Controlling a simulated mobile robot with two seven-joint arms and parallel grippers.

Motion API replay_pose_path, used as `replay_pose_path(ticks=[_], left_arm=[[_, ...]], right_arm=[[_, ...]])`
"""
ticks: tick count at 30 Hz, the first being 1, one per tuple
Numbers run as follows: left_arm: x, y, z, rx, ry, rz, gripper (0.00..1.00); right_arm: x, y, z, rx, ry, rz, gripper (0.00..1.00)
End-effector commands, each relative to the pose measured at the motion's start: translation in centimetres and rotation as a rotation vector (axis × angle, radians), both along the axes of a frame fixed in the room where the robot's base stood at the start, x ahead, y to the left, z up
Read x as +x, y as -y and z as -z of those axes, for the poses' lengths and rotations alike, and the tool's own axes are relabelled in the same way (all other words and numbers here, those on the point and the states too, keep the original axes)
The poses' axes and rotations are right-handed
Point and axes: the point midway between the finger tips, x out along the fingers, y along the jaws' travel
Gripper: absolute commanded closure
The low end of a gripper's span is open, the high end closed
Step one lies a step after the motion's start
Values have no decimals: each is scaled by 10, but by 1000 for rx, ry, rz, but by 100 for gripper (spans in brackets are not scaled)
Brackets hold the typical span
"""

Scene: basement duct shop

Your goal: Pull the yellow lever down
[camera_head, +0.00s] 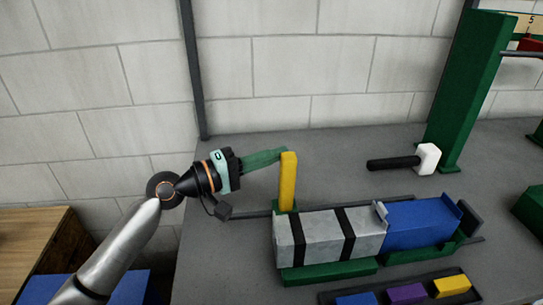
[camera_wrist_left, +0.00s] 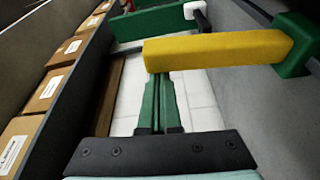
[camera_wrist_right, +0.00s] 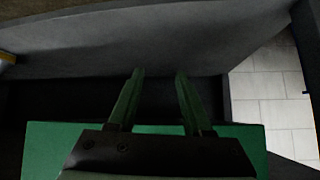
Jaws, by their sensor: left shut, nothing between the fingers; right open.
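The yellow lever (camera_head: 288,181) stands nearly upright at the left end of a green-based machine (camera_head: 330,272) with a grey, black-banded block and a blue block. My left gripper (camera_head: 284,152) is shut and empty, its green fingers reaching the upper left side of the lever. In the left wrist view the lever (camera_wrist_left: 215,49) crosses in front of the left fingertips (camera_wrist_left: 157,78); whether they touch it I cannot tell. My right gripper (camera_wrist_right: 160,75) shows only in its own wrist view, open and empty, over a dark area by a grey surface.
A black-handled mallet with a white head (camera_head: 427,158) lies behind the machine. A green post (camera_head: 468,95) rises at the back right. A tray (camera_head: 410,293) with blue, purple and yellow blocks is in front. Cardboard boxes (camera_wrist_left: 46,91) line a shelf in the left wrist view.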

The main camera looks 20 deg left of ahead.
Motion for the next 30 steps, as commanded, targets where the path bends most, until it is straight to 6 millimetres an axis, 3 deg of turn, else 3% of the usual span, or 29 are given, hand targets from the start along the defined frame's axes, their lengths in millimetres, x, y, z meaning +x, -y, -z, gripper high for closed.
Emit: replay_pose_path(ticks=[1,12,19,30], left_arm=[[-8,4,8,19,43,4,100],[-49,21,14,131,313,3,100],[-62,27,18,175,412,2,100],[-70,31,19,197,457,8,100]], right_arm=[[2,-4,10,5,2,-6,50],[22,-33,28,40,21,-63,50],[25,-29,38,31,36,-63,50],[15,-24,49,23,16,-61,50]])
